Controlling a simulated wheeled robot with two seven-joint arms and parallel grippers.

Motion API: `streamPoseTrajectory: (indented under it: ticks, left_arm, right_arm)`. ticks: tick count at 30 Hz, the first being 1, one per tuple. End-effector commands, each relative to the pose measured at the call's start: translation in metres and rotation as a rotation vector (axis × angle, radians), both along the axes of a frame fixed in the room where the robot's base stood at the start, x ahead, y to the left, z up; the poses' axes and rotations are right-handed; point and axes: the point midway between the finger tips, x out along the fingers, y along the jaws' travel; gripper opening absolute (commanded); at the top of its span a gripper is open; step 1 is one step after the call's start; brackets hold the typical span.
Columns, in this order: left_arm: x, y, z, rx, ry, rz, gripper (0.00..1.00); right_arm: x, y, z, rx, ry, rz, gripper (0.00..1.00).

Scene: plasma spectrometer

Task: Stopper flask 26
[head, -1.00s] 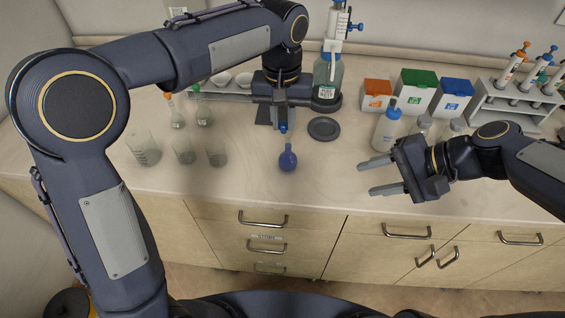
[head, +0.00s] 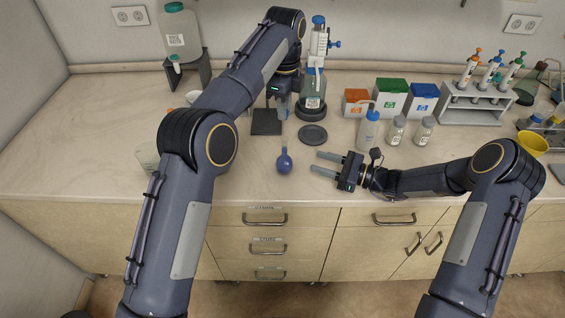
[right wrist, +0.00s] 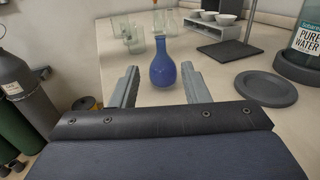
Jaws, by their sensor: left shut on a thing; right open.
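A round-bottomed flask (head: 285,162) of blue liquid stands upright on the bench, its neck pointing up. It also shows in the right wrist view (right wrist: 163,70), with no stopper visible in its mouth. No number is readable on it. My right gripper (head: 313,163) is open and low over the bench, just right of the flask; in the right wrist view the flask stands beyond and between its fingertips (right wrist: 161,86). My left gripper (head: 282,112) is shut above and behind the flask, pointing down. It holds a small stopper, barely visible here between its fingers.
Behind stand a pure water bottle (head: 313,92) with a dispenser and a dark round dish (head: 312,135). A blue-capped wash bottle (head: 368,130) and two small jars (head: 396,131) stand right of the flask. Glass beakers (right wrist: 134,38) stand beyond it in the right wrist view.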

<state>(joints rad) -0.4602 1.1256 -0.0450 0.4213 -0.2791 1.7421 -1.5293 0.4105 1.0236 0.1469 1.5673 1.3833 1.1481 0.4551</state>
Motion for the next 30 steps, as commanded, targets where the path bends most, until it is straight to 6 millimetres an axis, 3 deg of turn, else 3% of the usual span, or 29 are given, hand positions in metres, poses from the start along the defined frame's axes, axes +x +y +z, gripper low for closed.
streamPoseTrajectory:
  ticks: [14,19,30]
  left_arm:
    - [0.001,0.0,0.0,0.0,-0.001,-0.024,0.0]
    - [0.001,0.0,0.0,0.0,-0.001,-0.024,0.0]
    - [0.001,0.0,0.0,0.0,-0.001,-0.023,0.0]
  right_arm:
    - [0.003,0.004,-0.003,0.011,0.008,-0.006,0.42]
    - [0.011,0.023,-0.002,0.011,0.008,-0.004,0.42]
    - [0.036,0.087,-0.002,0.01,0.008,-0.004,0.42]
